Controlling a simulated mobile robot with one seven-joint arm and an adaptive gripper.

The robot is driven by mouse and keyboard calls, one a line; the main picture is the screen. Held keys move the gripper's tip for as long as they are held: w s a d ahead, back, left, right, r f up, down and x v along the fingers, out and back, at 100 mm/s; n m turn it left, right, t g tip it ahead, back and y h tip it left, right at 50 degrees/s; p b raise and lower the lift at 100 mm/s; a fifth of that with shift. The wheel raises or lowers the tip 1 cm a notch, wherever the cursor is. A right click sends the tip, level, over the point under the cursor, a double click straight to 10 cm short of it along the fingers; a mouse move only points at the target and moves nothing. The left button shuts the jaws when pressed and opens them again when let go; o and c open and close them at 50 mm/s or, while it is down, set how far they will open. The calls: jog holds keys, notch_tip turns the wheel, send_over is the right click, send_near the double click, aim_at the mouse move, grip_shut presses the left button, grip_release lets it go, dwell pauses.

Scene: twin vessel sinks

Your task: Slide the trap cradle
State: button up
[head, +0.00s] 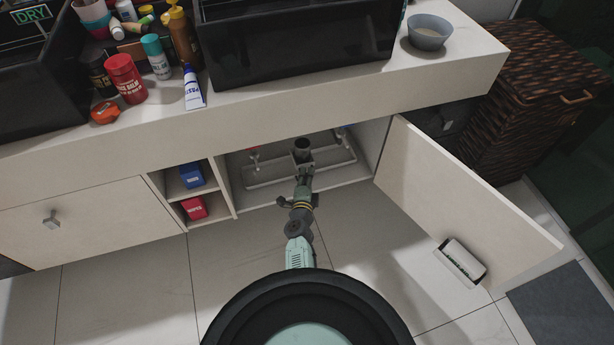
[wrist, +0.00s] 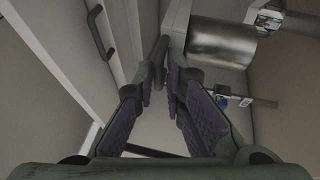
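The trap cradle (head: 302,160) is a light bracket under a dark, round trap cup (head: 302,145) inside the open cabinet under the counter. In the wrist view the cup looks like a metal cylinder (wrist: 222,43) beside a pale block (wrist: 178,18). My gripper (head: 304,176) reaches into the cabinet at the cradle's front. In the wrist view, my gripper (wrist: 160,75) has its two purple-padded fingers close together at the tips, around or just behind a dark upright bar (wrist: 159,55). Whether they touch the bar is unclear.
Light rails or pipes (head: 262,184) run along the cabinet floor. The open cabinet door (head: 455,205) stands at the right. A shelf divider (head: 222,190) bounds the left, beside blue (head: 191,175) and red (head: 194,207) boxes. The counter (head: 290,108) overhangs my arm. The tiled floor in front is mostly clear.

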aim_at(298, 163)
jog(key=shift+f, duration=0.15)
grip_shut()
jog(key=shift+s, duration=0.1)
jog(key=w+a, duration=0.1)
jog(key=w, duration=0.2)
jog(key=w+a, duration=0.1)
jog(key=w, duration=0.4)
jog(key=shift+w+a+f, duration=0.1)
jog(key=shift+w+a, duration=0.25)
jog(key=shift+a, duration=0.05)
jog(key=shift+w, duration=0.25)
jog(key=shift+o, duration=1.9)
grip_release()
jog(key=shift+a, duration=0.15)
jog(key=shift+o, duration=0.6)
jog(key=shift+w, duration=0.1)
